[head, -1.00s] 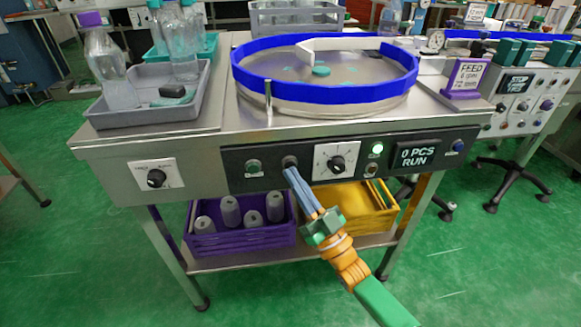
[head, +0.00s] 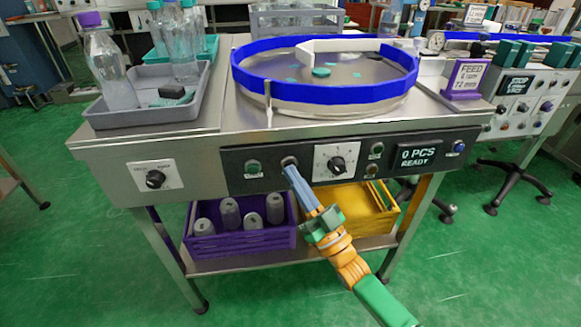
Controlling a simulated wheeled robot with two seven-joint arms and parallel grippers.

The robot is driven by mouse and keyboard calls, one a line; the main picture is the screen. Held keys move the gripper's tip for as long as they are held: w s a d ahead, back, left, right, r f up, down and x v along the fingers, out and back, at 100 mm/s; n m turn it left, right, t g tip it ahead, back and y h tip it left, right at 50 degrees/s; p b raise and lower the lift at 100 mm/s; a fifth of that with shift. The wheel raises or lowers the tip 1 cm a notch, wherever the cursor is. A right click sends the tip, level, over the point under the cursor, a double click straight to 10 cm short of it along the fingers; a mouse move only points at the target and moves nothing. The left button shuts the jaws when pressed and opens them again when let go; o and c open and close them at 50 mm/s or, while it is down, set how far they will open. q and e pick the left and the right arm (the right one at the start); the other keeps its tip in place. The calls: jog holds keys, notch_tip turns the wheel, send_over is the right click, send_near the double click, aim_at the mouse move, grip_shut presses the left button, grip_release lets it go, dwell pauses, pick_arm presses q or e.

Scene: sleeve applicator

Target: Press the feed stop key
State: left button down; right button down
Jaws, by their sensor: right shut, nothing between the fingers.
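The control panel (head: 220,175) on the front of the steel bench carries a row of keys and a dial. A dark round key (head: 289,161) sits between the green key (head: 253,168) and the white-plated dial (head: 337,165). My right gripper (head: 289,168) is shut and empty, its fingertips at the dark key and partly covering it. I cannot tell whether they touch it, and its label is not readable. The display (head: 417,157) reads "0 PCS READY". The lamp (head: 377,150) right of the dial is unlit. My left gripper is not in view.
A blue-rimmed round bowl (head: 325,84) sits on the bench top. A grey tray (head: 150,113) with bottles is at left. A purple crate (head: 240,240) and a yellow crate (head: 350,205) stand on the lower shelf. Another dial (head: 155,179) is at the panel's left.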

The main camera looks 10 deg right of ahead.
jog(key=shift+s, duration=0.1)
jog(key=shift+s+p, duration=0.65)
jog(key=shift+s, duration=0.1)
jog(key=s+p, duration=0.3)
jog(key=s, duration=0.2)
dwell(0.8)
